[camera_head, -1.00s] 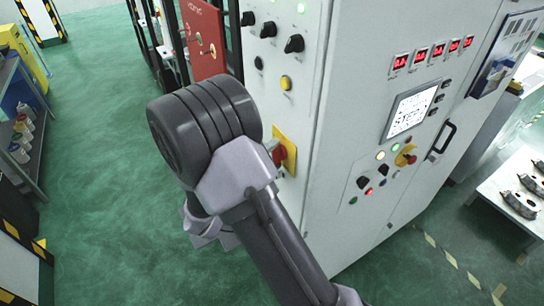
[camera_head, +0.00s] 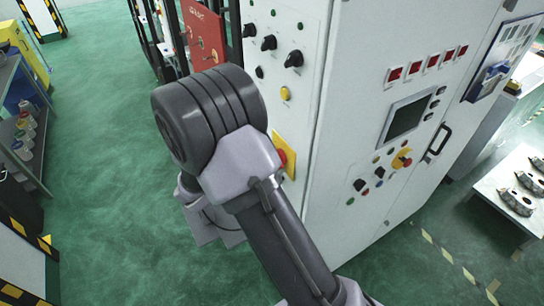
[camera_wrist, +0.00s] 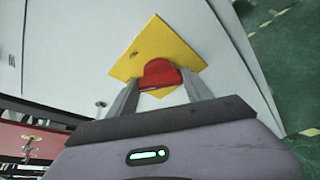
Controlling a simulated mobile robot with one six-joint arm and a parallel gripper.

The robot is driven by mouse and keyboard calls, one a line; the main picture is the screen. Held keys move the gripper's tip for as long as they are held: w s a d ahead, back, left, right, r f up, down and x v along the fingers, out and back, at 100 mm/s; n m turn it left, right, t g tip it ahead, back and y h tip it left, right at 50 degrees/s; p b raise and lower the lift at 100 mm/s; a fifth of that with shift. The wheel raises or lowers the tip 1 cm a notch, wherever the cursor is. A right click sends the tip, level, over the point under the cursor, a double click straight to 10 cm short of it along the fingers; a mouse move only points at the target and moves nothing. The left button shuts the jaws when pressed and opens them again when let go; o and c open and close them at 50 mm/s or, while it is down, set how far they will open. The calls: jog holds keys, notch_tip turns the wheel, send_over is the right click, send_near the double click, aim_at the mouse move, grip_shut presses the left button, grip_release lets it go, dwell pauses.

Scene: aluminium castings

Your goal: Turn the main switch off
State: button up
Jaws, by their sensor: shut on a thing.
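The main switch is a red handle (camera_wrist: 158,72) on a yellow square plate (camera_wrist: 160,42), fixed to the side of the light grey cabinet. In the wrist view the plate looks turned like a diamond. My gripper (camera_wrist: 160,88) has one finger on each side of the red handle and is shut on it. In the head view the red handle (camera_head: 281,156) and yellow plate (camera_head: 290,146) show only in part, because my arm covers the rest and hides the fingers.
The cabinet front has a dark screen (camera_head: 406,118), red displays (camera_head: 433,61) and a red-on-yellow knob (camera_head: 402,159). Black knobs (camera_head: 293,59) sit above the switch. A table with castings (camera_head: 500,190) stands right; shelves (camera_head: 20,140) stand left. Green floor between is clear.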

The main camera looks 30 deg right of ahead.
jog(key=shift+n+g+p, duration=0.3)
jog(key=shift+n+p, duration=0.05)
jog(key=shift+n, duration=0.05)
dwell(0.4)
jog(key=o, duration=1.4)
jog(key=shift+c, duration=0.2)
jog(key=b+v, duration=0.1)
jog(key=v, duration=1.6)
jog(key=shift+a+r, duration=0.2)
jog(key=shift+r, duration=0.1)
